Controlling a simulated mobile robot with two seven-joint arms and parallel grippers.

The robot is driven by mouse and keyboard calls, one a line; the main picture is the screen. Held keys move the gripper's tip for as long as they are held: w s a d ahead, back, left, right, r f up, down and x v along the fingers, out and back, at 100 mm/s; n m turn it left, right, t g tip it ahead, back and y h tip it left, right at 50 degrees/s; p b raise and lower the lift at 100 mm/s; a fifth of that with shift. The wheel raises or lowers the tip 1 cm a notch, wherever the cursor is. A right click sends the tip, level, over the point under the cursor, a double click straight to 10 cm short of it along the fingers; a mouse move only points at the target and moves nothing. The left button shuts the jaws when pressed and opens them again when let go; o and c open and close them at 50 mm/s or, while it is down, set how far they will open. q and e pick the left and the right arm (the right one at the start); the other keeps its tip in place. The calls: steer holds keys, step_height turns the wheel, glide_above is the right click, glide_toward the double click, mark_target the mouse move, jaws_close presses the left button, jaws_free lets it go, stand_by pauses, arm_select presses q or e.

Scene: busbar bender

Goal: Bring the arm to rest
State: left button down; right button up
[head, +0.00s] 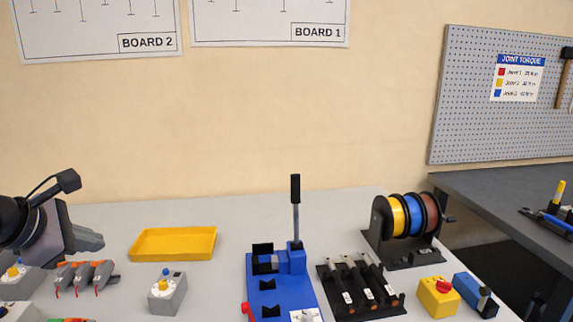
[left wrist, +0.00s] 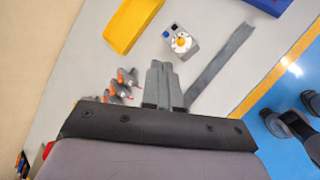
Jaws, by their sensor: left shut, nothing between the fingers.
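My left arm comes in at the left edge of the head view. Its gripper (head: 92,240) hangs above the left part of the light grey bench (head: 330,208). In the left wrist view the two grey fingers (left wrist: 162,72) lie together, with nothing between them. The gripper is near a row of grey and orange clamp-like tools (head: 85,275) and apart from the yellow tray (head: 172,243). My right gripper is not in view.
A blue bender (head: 268,295) with an upright lever stands mid-bench. A grey box (head: 167,297) with a knob, black-handled tools (head: 360,282) and a spool rack (head: 402,247) share the bench. A grey strip (left wrist: 220,64) lies near the bench edge. Bare bench surrounds the tray.

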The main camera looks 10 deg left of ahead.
arm_select(q)
steer(key=s+d+r+n+t+h, duration=0.1)
steer(key=d+n+t+h, duration=0.4)
steer(key=d, duration=0.4)
steer(key=s+d+r+n+t+h, duration=0.1)
steer(key=d+r+n+t+h, duration=0.1)
steer(key=d+n+h, duration=0.55)
steer(key=s+a+f+n+y, duration=0.1)
steer(key=a+f+n+y, duration=0.3)
steer(key=f+n+y, duration=0.65)
steer(key=s+a+f+n+y, duration=0.2)
steer(key=a+f+n+y, duration=0.35)
steer(key=n, duration=0.95)
steer(key=s+d+f+n+g+h, duration=0.1)
steer(key=s+d+f+n+g, duration=0.2)
steer(key=s+d+f+g, duration=0.4)
steer(key=s+d+f+n+g+h, duration=0.25)
steer(key=s+f+g, duration=0.35)
steer(key=s+f, duration=0.3)
steer(key=w+d+f+t+h+p, duration=0.1)
steer(key=w+d+f+t, duration=0.2)
steer(key=w+f+t, duration=0.2)
steer(key=shift+f+t+p, duration=0.35)
steer(key=shift+f+t, duration=0.3)
steer(key=shift+t, duration=0.55)
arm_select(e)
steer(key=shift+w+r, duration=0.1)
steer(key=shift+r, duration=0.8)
arm_select(q)
steer(key=shift+n, duration=0.25)
